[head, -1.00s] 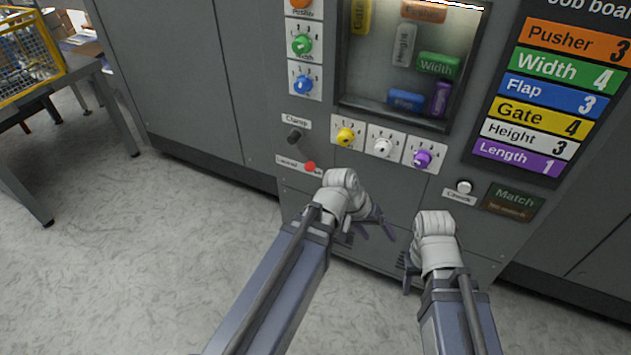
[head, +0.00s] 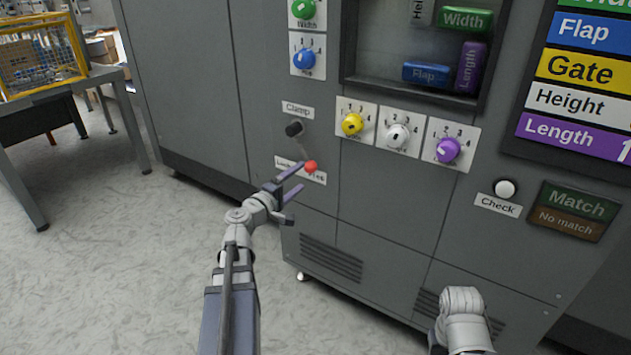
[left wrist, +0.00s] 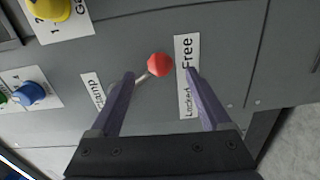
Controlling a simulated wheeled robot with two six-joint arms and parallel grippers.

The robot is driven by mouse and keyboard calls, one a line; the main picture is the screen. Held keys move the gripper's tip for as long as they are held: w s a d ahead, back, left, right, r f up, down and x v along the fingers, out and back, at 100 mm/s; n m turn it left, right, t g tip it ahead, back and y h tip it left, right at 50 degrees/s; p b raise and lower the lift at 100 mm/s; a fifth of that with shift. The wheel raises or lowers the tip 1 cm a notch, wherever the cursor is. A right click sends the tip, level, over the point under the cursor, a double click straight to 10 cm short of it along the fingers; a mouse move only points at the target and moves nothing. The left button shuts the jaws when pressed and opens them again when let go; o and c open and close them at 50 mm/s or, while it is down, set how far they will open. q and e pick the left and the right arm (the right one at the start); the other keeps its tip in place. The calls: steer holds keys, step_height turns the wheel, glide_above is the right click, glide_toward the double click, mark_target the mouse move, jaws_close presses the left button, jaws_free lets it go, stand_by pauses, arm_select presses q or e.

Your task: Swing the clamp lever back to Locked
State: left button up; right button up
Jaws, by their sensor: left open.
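The clamp lever (head: 303,146) is on the grey machine front, below the Clamp label (head: 298,109). Its dark pivot is at the top, and its red knob (head: 310,167) hangs down right, toward the Free end of the Locked/Free label (head: 301,171). My left gripper (head: 300,178) is open just below the knob, fingers pointing at the panel. In the left wrist view the red knob (left wrist: 159,64) appears between the two fingertips (left wrist: 160,73), and the left finger hides part of the rod. I cannot tell whether they touch. My right arm is low right, its fingers mostly hidden.
Yellow (head: 352,124), white (head: 397,136) and purple (head: 447,150) dials sit right of the lever, a blue dial (head: 306,58) above it. A Check button (head: 505,188) is farther right. A table (head: 100,76) with a yellow cage stands left. Floor before the machine is clear.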

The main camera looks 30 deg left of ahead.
mark_target(306, 169)
arm_select(q)
steer(key=shift+a, duration=0.3)
steer(key=shift+w, duration=0.25)
steer(key=w, duration=0.7)
steer(key=shift+w+d, duration=0.15)
steer(key=shift+d, duration=0.2)
jaws_close()
stand_by(0.4)
